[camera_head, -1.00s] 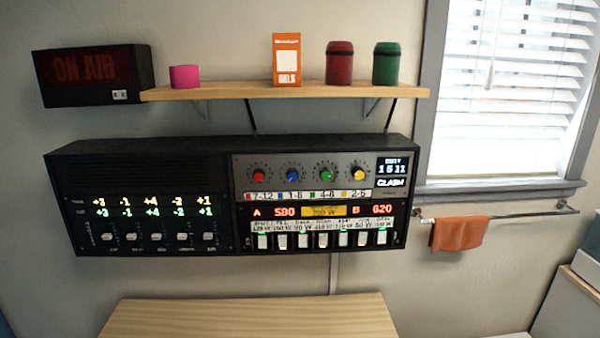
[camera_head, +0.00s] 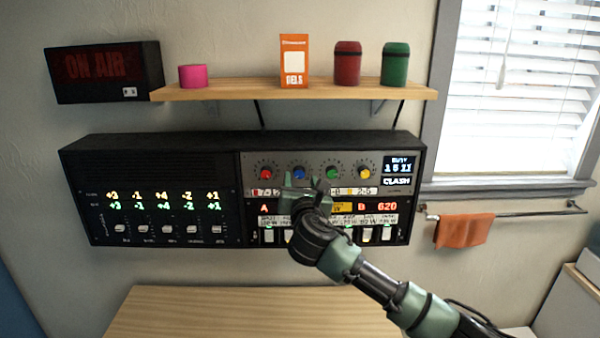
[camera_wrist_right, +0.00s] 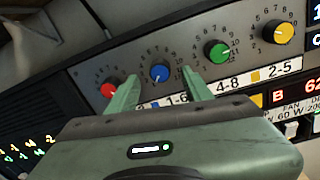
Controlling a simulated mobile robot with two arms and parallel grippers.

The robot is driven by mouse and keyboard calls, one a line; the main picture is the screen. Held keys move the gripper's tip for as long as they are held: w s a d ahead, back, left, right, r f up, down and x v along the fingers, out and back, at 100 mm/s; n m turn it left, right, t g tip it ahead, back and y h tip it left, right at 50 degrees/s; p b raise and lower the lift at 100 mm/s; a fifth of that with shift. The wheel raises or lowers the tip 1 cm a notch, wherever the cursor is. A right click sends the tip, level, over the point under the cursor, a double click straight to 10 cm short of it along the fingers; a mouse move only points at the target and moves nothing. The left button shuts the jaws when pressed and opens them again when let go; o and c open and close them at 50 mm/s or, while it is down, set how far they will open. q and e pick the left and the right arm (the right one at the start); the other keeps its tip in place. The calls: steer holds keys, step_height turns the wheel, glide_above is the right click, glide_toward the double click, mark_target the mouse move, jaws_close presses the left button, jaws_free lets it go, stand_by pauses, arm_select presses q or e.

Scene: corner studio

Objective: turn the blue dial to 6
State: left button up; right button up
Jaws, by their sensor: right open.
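The blue dial (camera_head: 299,172) is a round knob on the grey upper panel of the wall console, between a red dial (camera_head: 266,173) and a green dial (camera_head: 333,172). In the right wrist view the blue dial (camera_wrist_right: 160,72) shows between my gripper's two fingertips, beyond them, with a number scale around it. Its exact setting is too small to read. My right gripper (camera_head: 302,183) is open and empty, just below and in front of the blue dial; it also shows in the right wrist view (camera_wrist_right: 161,82). My left gripper is out of view.
A yellow dial (camera_head: 365,171) sits right of the green one. A label strip (camera_wrist_right: 250,78) and white switches (camera_head: 386,233) lie below the dials. A wooden shelf (camera_head: 215,93) is above the console, and a wooden table (camera_head: 250,312) below.

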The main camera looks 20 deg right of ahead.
mark_target(299, 172)
steer(key=shift+p+x, duration=0.3)
steer(key=shift+x, duration=1.15)
jaws_close()
